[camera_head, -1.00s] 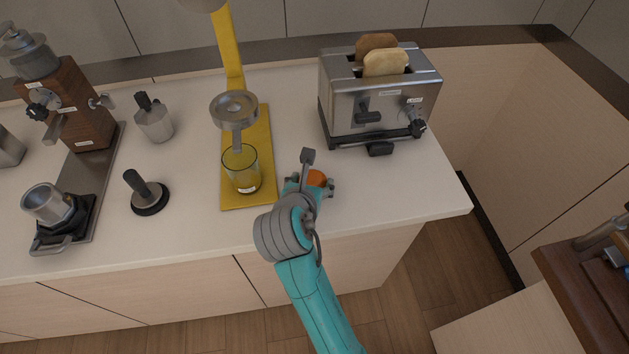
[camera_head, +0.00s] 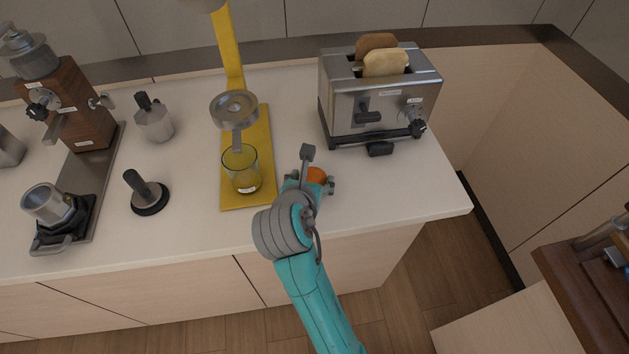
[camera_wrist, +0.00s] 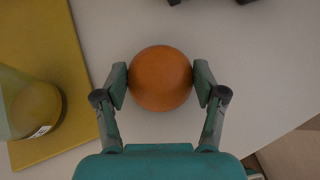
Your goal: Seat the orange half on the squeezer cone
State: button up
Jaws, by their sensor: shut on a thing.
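The orange half (camera_wrist: 160,78) is a round orange dome between the pads of my gripper (camera_wrist: 160,84) in the wrist view. My gripper is shut on it, one pad against each side. In the head view the orange (camera_head: 317,175) shows partly behind my gripper (camera_head: 312,184), over the counter right of the yellow squeezer base. The squeezer (camera_head: 264,150) is a yellow stand with a round metal cup (camera_head: 234,108) on it. The cone is too small to make out clearly. A glass (camera_head: 241,170) stands below the cup. The orange's underside is hidden.
A toaster (camera_head: 345,95) with bread stands right of the squeezer. A tamper (camera_head: 147,194), a small metal pot (camera_head: 154,120) and a wooden coffee machine (camera_head: 85,110) are to the left. The white counter (camera_head: 300,120) is clear between squeezer and toaster.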

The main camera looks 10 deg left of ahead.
jog(key=shift+r, duration=0.15)
jog(key=shift+r, duration=4.45)
